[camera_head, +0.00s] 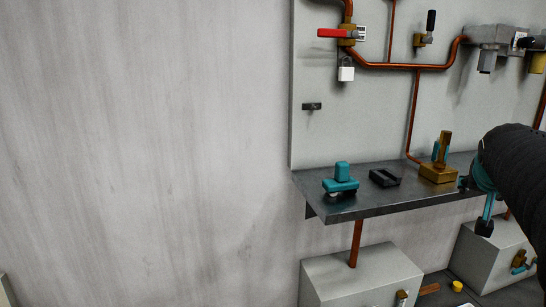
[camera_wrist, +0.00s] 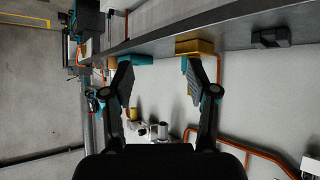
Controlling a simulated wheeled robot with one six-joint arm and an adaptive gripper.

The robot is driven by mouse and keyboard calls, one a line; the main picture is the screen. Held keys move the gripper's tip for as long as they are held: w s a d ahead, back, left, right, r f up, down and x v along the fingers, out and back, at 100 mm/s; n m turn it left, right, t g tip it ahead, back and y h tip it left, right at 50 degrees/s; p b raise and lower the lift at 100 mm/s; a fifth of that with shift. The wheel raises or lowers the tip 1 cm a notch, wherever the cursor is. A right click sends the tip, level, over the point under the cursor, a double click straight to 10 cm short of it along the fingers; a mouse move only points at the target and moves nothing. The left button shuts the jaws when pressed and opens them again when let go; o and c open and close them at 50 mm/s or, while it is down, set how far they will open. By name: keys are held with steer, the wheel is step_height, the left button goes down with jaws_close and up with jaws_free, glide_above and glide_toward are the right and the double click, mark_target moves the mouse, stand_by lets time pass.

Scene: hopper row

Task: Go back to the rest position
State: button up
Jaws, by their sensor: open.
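My gripper (camera_head: 484,226) is at the right edge in the head view, partly hidden by my dark arm. One dark fingertip on a teal finger hangs beside the front edge of the shelf. In the wrist view my gripper (camera_wrist: 158,82) has its two fingers wide apart, with nothing held between them. A brass block (camera_head: 438,174) with an upright brass and teal part stands on the dark shelf (camera_head: 370,207), left of my gripper. The block also shows beyond the fingers in the wrist view (camera_wrist: 195,47).
A teal tool (camera_head: 341,180) and a black holder (camera_head: 384,178) sit on the shelf. Above are copper pipes (camera_head: 390,66), a red-handled valve (camera_head: 337,33) and a padlock (camera_head: 346,72). Grey boxes (camera_head: 360,273) stand below. The wall at left is bare.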

steer(key=s+a+f+n+g+y, duration=0.1)
steer(key=s+a+f+n+y, duration=0.1)
steer(key=s+a+f, duration=0.4)
steer(key=s+a+f+n+g+y, duration=0.1)
steer(key=s+a+f, duration=0.4)
steer(key=a, duration=0.8)
steer(key=s+a+f+n+y, duration=0.3)
steer(key=s+a+f, duration=0.3)
steer(key=a, duration=0.4)
steer(key=shift+s+f+n+g+y, duration=0.3)
steer(key=shift+f+n+g+y, duration=0.1)
steer(key=shift+n, duration=0.1)
